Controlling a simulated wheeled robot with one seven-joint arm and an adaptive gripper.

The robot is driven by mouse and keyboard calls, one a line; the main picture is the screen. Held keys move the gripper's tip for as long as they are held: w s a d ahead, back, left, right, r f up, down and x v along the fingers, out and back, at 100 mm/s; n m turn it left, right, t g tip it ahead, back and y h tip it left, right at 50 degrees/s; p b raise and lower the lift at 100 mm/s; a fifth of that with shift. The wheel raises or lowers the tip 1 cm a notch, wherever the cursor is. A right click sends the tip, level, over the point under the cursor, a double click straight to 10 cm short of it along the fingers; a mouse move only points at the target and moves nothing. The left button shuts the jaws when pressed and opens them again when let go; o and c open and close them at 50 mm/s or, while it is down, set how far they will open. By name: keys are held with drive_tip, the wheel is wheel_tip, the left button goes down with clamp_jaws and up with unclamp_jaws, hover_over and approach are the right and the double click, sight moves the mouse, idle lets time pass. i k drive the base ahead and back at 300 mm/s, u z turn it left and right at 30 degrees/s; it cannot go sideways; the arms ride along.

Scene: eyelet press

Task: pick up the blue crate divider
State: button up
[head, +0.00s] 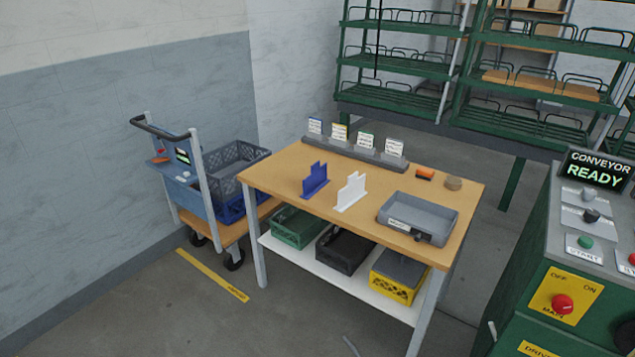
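The blue crate divider (314,181) stands upright on the left part of the wooden table top (275,180). A white divider (350,192) of similar shape stands just to its right, with a small gap between them. Nothing covers the blue divider in the head view. My gripper is not in the head view.
A grey tray (449,211) sits on the table's right side. A card rack (345,152) runs along the back edge, near an orange item (425,173). Crates fill the lower shelf. A cart (178,188) stands left; a green control cabinet (532,289) stands right.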

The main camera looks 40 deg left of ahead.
sight(315, 181)
drive_tip(key=u, duration=0.4)
drive_tip(key=i, duration=0.9)
drive_tip(key=u, duration=1.35)
